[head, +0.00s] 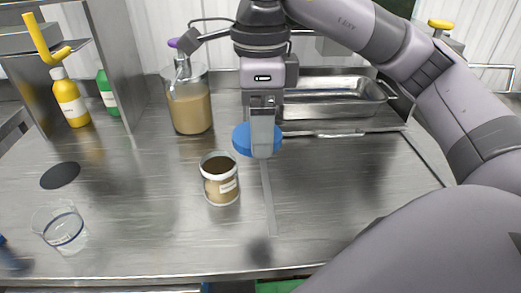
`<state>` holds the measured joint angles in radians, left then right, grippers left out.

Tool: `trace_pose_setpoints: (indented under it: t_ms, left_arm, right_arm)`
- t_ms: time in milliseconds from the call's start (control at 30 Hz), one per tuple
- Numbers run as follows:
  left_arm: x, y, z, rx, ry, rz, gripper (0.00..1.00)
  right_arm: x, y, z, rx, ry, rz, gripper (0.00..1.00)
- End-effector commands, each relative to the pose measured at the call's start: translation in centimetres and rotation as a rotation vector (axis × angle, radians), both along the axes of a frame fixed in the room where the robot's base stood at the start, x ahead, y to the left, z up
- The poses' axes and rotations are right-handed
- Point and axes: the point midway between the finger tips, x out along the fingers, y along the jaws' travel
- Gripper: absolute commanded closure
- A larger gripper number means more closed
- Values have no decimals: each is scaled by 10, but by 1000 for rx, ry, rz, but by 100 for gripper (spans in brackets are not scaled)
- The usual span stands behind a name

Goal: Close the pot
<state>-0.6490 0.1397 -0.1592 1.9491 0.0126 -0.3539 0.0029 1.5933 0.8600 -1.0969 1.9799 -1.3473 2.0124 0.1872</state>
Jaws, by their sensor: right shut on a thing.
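My right gripper (263,148) is shut on a round blue lid (241,140) and holds it above the worktop. The lid is to the right of and farther back than a small pot (221,186) in the picture, and apart from it. The pot stands upright on the worktop with its top open, showing dark brown contents, and has a white label on its side. The gripper fingers hide part of the lid. My left gripper is not in view.
On the steel worktop (140,225), a large container (190,110) with a pump stands behind the pot. A metal tray (332,104) is at the back right. A clear cup (62,232) and dark disc (60,175) are at left. Yellow (70,103) and green (107,94) bottles stand back left.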

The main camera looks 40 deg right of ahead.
Motion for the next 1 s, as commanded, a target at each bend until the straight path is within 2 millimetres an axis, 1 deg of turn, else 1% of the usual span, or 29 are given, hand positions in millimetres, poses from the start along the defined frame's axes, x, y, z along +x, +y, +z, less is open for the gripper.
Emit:
trace_pose_setpoints:
  t_ms: [33,100,300,733,767,867,1000]
  left_arm:
    - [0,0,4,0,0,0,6]
    - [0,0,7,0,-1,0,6]
    - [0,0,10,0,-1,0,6]
    - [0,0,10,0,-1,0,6]
    - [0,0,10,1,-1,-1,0]
    - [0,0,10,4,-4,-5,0]
    - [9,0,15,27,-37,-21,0]
  right_arm:
    - [0,0,11,1,-4,-1,53]
    - [0,0,19,0,-4,-1,53]
    - [0,0,32,0,-1,0,53]
    - [0,0,34,1,0,0,53]
    - [0,0,34,1,0,0,53]
    - [1,1,34,1,0,-2,53]
    - [6,4,36,1,0,-13,53]
